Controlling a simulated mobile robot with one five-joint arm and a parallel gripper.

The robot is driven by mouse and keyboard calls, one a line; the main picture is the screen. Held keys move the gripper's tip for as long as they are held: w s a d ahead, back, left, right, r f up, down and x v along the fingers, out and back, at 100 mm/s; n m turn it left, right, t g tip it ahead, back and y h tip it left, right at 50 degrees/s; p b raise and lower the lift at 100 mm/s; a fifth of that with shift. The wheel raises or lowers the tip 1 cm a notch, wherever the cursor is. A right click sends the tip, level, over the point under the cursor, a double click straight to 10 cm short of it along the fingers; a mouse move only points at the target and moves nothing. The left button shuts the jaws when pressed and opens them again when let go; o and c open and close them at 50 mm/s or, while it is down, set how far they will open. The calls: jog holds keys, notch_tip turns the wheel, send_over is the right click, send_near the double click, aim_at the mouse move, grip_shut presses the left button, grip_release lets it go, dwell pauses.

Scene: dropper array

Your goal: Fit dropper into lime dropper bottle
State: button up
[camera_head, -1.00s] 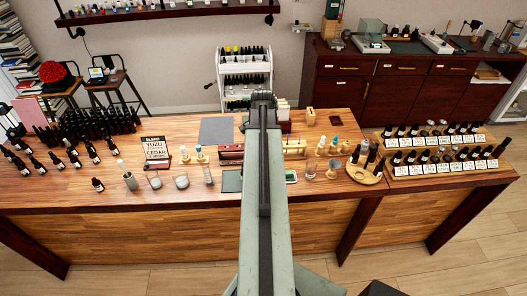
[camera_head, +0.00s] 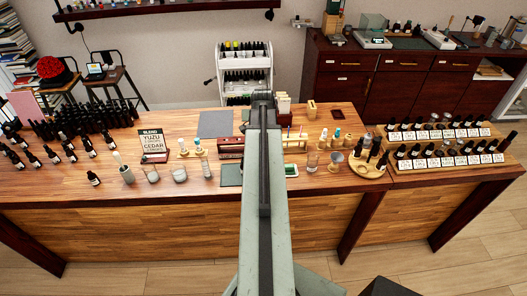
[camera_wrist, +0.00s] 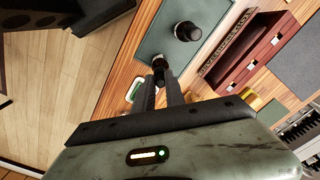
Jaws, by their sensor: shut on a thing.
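My gripper (camera_wrist: 158,84) points up the wrist view with its two fingers close together. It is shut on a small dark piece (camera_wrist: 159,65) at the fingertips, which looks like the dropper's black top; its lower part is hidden. Just beyond it, a dark bottle (camera_wrist: 187,32) with a round black top stands on the dark green mat (camera_wrist: 155,38). No label shows on it, so I cannot tell whether it is the lime bottle. Whether the held piece touches anything below is unclear. In the head view my arm hides the fingertips and the area under them.
A red-brown rack (camera_wrist: 257,42) stands right of the mat in the wrist view. In the head view, a wooden tray with bottles (camera_head: 375,169) and labelled bottle racks (camera_head: 446,165) stand right. A blend sign (camera_head: 153,143), glass jars (camera_head: 151,172) and many dark bottles stand left.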

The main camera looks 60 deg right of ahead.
jog(key=shift+f+b, duration=0.4)
jog(key=shift+f, duration=0.25)
jog(key=shift+r, duration=0.15)
jog(key=o, duration=0.8)
notch_tip(320, 180, up, 8)
jog(key=p, duration=0.8)
